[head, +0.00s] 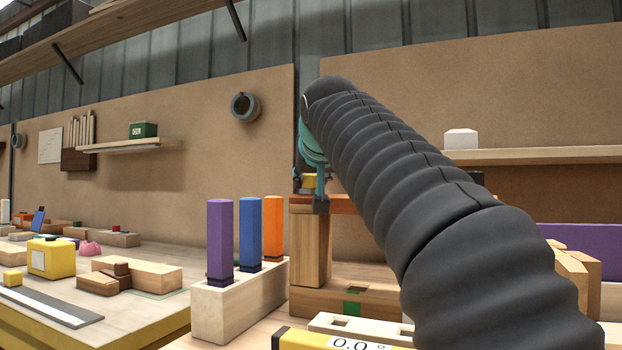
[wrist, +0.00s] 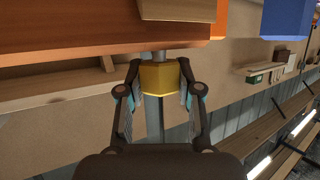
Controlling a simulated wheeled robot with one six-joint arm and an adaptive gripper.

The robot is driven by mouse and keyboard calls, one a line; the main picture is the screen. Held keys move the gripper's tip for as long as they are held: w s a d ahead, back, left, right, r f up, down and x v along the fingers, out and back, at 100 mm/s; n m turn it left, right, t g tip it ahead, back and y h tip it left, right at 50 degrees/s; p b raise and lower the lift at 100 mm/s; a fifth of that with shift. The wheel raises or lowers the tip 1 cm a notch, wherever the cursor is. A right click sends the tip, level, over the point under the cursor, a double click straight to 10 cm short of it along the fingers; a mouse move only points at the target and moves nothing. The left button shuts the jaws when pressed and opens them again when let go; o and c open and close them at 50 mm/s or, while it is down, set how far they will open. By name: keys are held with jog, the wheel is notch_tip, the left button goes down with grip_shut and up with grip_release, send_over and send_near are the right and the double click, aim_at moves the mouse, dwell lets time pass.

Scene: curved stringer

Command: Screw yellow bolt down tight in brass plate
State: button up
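The yellow bolt (wrist: 159,78) has a blocky yellow head, with a short grey shank showing between it and an orange-brown bar (wrist: 60,38) in the wrist view. My gripper (wrist: 159,72) has one finger on each side of the head, and both fingertips appear to touch it. In the head view the yellow head (head: 309,181) is small and partly covered by my gripper (head: 309,188), above the orange-brown bar (head: 340,205) on wooden posts. I cannot make out a separate brass plate. Some grey shank stands clear of the bar.
Purple, blue and orange pegs stand in a pale wooden block (head: 240,300) left of the posts. A yellow gauge (head: 300,340) reading 0.0° lies in front. A bench with a yellow box (head: 51,258) is at left. My dark arm hides much of the right side.

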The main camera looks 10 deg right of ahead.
grip_shut()
jog(key=shift+a+f+m+g+h+p, duration=0.1)
jog(key=shift+m+g+h+p, duration=0.2)
jog(key=shift+m+h, duration=0.65)
jog(key=shift+a+f+m+g+h+p, duration=0.1)
jog(key=shift+m+g+h+p, duration=0.15)
jog(key=shift+m+h, duration=0.65)
jog(key=m+g+h+p, duration=0.2)
jog(key=m+h, duration=0.1)
jog(key=h, duration=0.1)
jog(key=shift+w+m, duration=0.1)
jog(key=shift+m, duration=0.15)
jog(key=shift+d+f+m+g+h, duration=0.1)
jog(key=shift+f+m+g+h, duration=0.15)
jog(key=shift+m+g, duration=0.2)
jog(key=shift+r+p, duration=0.1)
jog(key=shift+p, duration=0.2)
jog(key=m+g+p, duration=0.1)
jog(key=g+h+p, duration=0.1)
jog(key=shift+r+m+h+p, duration=0.2)
jog(key=shift+m+h+p, duration=0.1)
jog(key=shift+m, duration=0.05)
jog(key=shift+f+m+g+h+p, duration=0.2)
jog(key=shift+m+g+h+p, duration=0.3)
jog(key=shift+m+g+p, duration=0.35)
jog(key=shift+f+m, duration=0.2)
jog(key=shift+m, duration=0.05)
jog(key=shift+g, duration=0.35)
